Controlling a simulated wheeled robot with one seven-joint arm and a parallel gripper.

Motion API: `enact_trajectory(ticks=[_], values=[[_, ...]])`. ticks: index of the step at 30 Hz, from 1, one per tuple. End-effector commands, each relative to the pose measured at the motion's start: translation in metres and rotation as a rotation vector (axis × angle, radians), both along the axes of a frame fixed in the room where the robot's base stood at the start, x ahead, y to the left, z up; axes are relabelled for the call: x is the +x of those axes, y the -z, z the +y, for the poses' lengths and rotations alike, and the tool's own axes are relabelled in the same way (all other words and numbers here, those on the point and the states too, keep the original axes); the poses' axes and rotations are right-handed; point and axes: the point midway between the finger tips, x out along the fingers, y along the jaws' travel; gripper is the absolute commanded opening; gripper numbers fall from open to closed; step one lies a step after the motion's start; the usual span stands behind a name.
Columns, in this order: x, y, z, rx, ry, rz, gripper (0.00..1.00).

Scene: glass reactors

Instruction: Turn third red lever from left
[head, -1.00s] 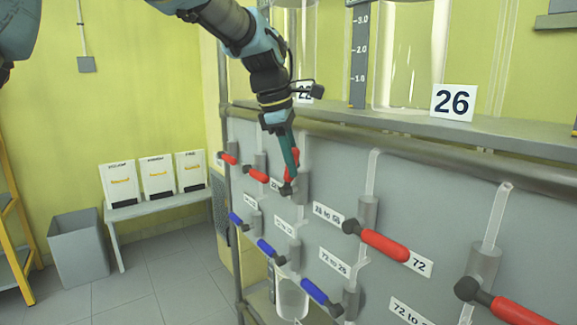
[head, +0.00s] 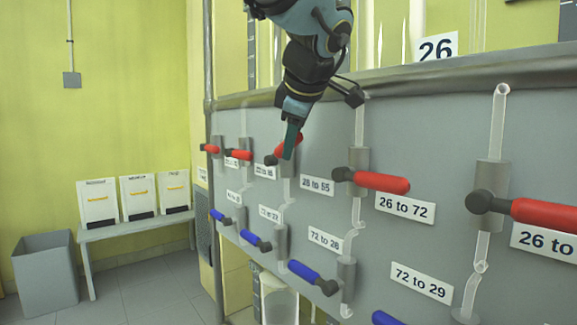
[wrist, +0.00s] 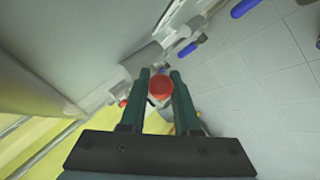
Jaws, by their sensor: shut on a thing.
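The third red lever from the left (head: 293,145) sits on the grey panel, its dark pivot at lower left and its handle slanting up to the right. My gripper (head: 289,152) reaches it from above and is shut on the handle, partly covering it. In the wrist view, the round red lever end (wrist: 160,88) shows between the two green fingers of my gripper (wrist: 158,80). The first red lever (head: 210,148) and second red lever (head: 240,155) are to its left and lie roughly level.
Another red lever (head: 380,181) lies roughly level to the right, with one more (head: 545,213) beyond it. Blue levers (head: 305,271) line a lower row. Glass tubes and labels cover the panel (head: 430,130). A bench (head: 135,229) and grey bin (head: 45,275) stand at left.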

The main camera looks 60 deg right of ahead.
Motion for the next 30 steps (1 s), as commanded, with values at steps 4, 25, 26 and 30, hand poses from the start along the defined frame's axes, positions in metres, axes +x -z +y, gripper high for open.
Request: enact_trajectory(ticks=[4, 25, 26, 30], values=[[-0.005, 0.017, 0.001, -0.025, 0.003, -0.074, 0.0], [-0.009, 0.024, 0.003, -0.086, 0.0, -0.274, 0.0], [-0.009, 0.024, 0.003, -0.087, 0.0, -0.276, 0.0], [-0.009, 0.023, 0.003, -0.087, 0.0, -0.282, 0.0]])
